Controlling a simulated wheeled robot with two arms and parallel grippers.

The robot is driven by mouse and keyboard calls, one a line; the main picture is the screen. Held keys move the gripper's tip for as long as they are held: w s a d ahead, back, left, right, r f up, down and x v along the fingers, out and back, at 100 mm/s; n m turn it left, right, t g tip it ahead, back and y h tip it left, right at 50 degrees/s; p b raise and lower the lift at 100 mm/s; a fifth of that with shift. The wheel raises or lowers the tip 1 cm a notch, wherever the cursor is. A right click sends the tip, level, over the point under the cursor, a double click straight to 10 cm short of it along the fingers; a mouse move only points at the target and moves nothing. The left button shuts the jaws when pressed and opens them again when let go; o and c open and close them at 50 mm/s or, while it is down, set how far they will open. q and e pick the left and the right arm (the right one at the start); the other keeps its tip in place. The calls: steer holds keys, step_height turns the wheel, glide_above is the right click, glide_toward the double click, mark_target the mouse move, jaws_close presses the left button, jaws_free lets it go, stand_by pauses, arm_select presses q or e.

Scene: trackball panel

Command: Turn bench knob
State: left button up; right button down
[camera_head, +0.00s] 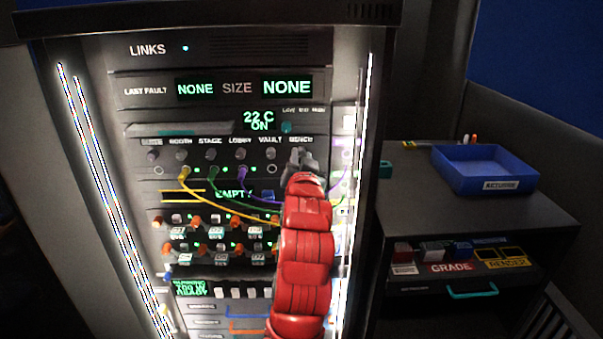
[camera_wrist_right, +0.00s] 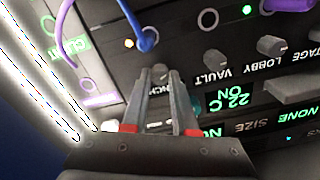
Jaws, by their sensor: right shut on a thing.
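The rack panel has a row of small grey knobs labelled BOOTH, STAGE, LOBBY, VAULT and BENCH. My right gripper (camera_head: 301,156) reaches up to the right end of this row, just below the BENCH label (camera_head: 301,139), and covers the bench knob in the head view. In the right wrist view, which shows the panel upside down, the fingers of my right gripper (camera_wrist_right: 163,76) are shut on the bench knob (camera_wrist_right: 160,70), mostly hidden between the fingertips. The vault knob (camera_wrist_right: 215,59) and lobby knob (camera_wrist_right: 268,45) stand free beside it. My left gripper is not in view.
Yellow, green and purple cables (camera_head: 257,201) hang from sockets below the knobs, close to my right arm. A display (camera_head: 258,120) above reads "22 C ON". A bright light strip (camera_head: 357,150) edges the rack. A blue tray (camera_head: 485,170) sits on the cabinet at right.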

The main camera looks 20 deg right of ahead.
steer(key=m+b, duration=0.1)
steer(key=m, duration=0.1)
steer(key=shift+f+m, duration=0.1)
steer(key=shift+m, duration=0.2)
steer(key=shift+m+b, duration=0.75)
steer(key=shift+m, duration=0.25)
steer(key=c, duration=0.7)
jaws_free()
steer(key=b+v, duration=1.1)
steer(key=v, duration=0.6)
steer(key=shift+s, duration=0.2)
